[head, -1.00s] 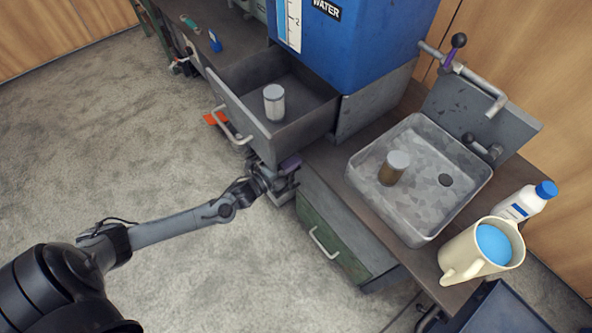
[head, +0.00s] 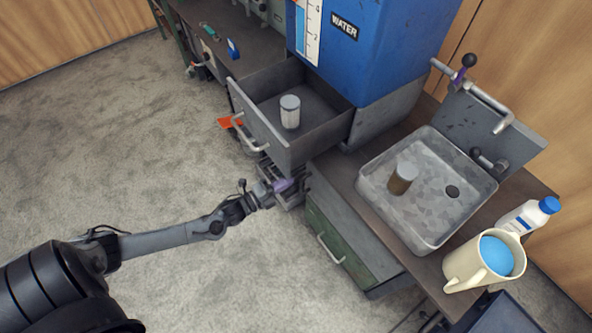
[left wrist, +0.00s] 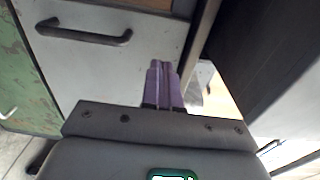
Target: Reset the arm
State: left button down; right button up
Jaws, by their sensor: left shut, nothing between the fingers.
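My left gripper (head: 284,185) is in front of and below the open grey drawer (head: 262,130), near its front corner, apart from the drawer's handle as far as I can tell. Its purple fingers (left wrist: 164,86) are together with nothing between them in the left wrist view. My left arm stretches in from the lower left of the head view. My right gripper does not show in any view.
The open drawer holds a lidded jar (head: 290,112). A sink (head: 432,215) holds a brown jar (head: 403,178). A cream pitcher (head: 484,262) and a white bottle (head: 528,216) stand right of it. A closed green-fronted drawer (head: 340,245) is below. Carpet at left is free.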

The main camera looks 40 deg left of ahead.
pick_arm(q)
jog(key=p+v, duration=0.2)
jog(key=v, duration=0.3)
jog(key=s+d+r+n+g+y+p, duration=0.35)
jog(key=d+r+n+g+p, duration=0.35)
jog(key=d+r+n+p, duration=0.5)
jog(key=s+d+r+n+g+p, duration=0.1)
jog(key=s+r+n+g+p, duration=0.2)
jog(key=s+r, duration=0.3)
jog(key=s+d+r+n+g+p, duration=0.25)
jog(key=s+r+n, duration=0.2)
jog(key=r, duration=0.45)
notch_tip(320, 180, up, 37)
jog(key=g+p, duration=0.1)
jog(key=p, duration=3.6)
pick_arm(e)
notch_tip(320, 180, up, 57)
pick_arm(q)
notch_tip(320, 180, down, 56)
jog(key=b, duration=5.6)
jog(key=shift+s+a+m+y, duration=0.25)
jog(key=shift+a+m+y, duration=0.1)
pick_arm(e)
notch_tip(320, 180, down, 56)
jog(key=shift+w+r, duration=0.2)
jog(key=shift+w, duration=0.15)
pick_arm(q)
jog(key=shift+r, duration=0.15)
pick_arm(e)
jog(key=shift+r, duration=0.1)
